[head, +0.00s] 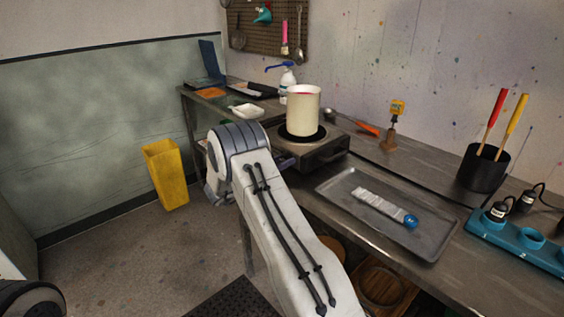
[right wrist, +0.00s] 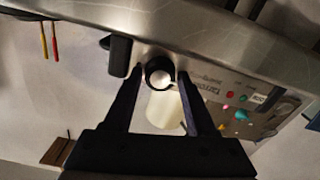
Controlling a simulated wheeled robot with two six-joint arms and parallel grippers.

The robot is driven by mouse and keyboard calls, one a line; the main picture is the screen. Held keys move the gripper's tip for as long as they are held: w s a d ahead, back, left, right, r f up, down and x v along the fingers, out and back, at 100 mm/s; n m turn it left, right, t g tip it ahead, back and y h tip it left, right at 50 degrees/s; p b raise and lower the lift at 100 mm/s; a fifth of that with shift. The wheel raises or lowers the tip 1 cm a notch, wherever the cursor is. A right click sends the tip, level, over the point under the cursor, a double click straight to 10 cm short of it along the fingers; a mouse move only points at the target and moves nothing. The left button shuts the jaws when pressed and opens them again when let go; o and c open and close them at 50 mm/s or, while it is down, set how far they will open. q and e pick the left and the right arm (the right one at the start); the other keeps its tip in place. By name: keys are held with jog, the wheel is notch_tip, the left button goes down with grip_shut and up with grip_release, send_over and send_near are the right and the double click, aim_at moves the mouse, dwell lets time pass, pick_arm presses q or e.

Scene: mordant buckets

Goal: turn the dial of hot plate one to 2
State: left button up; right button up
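A hot plate (head: 310,150) stands on the steel bench with a cream pot (head: 303,111) on its round burner. My right gripper (head: 287,161) is at the hot plate's front, partly hidden by my arm. In the right wrist view, which is upside down, a round dial (right wrist: 160,72) with a pale face and dark ring sits between the fingertips of my right gripper (right wrist: 160,77). The fingers are apart, with narrow gaps seeming to show beside the dial. The dial's setting cannot be read. The pot (right wrist: 164,113) shows behind it. My left gripper is out of view.
A metal tray (head: 337,186) with a pale strip lies right of the hot plate. A black cup (head: 483,170) of tools and a blue holder (head: 490,231) stand farther right. A white dish (head: 246,111) lies left. A yellow bin (head: 166,175) stands on the floor.

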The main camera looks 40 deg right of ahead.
grip_shut()
jog(key=m+b, duration=0.1)
jog(key=m, duration=0.1)
jog(key=m+b, duration=0.4)
jog(key=shift+f, duration=0.25)
jog(key=m+b, duration=0.6)
jog(key=shift+s, duration=0.1)
jog(key=shift+r+m+b, duration=0.1)
jog(key=shift+m+b, duration=1.1)
jog(key=shift+b, duration=0.1)
jog(key=shift+o, duration=2.4)
grip_release()
jog(key=shift+r, duration=0.1)
